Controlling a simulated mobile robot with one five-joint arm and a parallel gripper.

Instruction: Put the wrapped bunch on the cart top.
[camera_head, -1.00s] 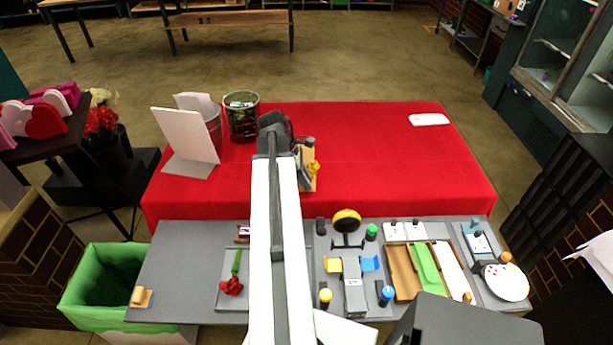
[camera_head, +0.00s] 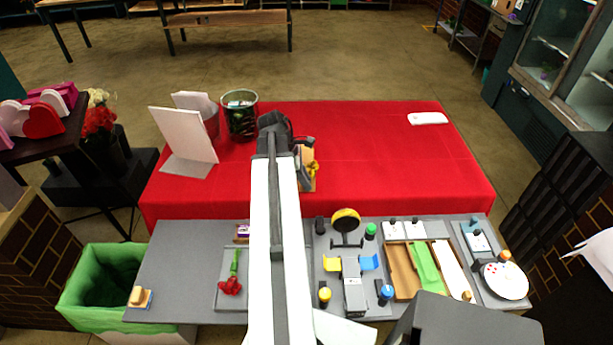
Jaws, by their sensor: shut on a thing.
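The wrapped bunch (camera_head: 308,178) shows as brown wrapping with a yellow flower or bow, just right of my arm's end and over the red cloth in the picture. My gripper (camera_head: 303,150) is shut on it. The jaws are dark and largely hidden by my wrist, and part of the bunch is hidden behind my arm. The bunch's height above the cloth is hard to tell. A red-covered top (camera_head: 400,165) lies beyond the grey bench; I cannot tell whether it is the cart top.
A white standing card (camera_head: 186,135) and a glass vase (camera_head: 239,122) stand at the red top's left. A small white item (camera_head: 428,118) lies far right; the cloth between is clear. The grey bench (camera_head: 185,260) holds a red rose (camera_head: 231,286) and tools. A green-lined bin (camera_head: 98,290) stands left.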

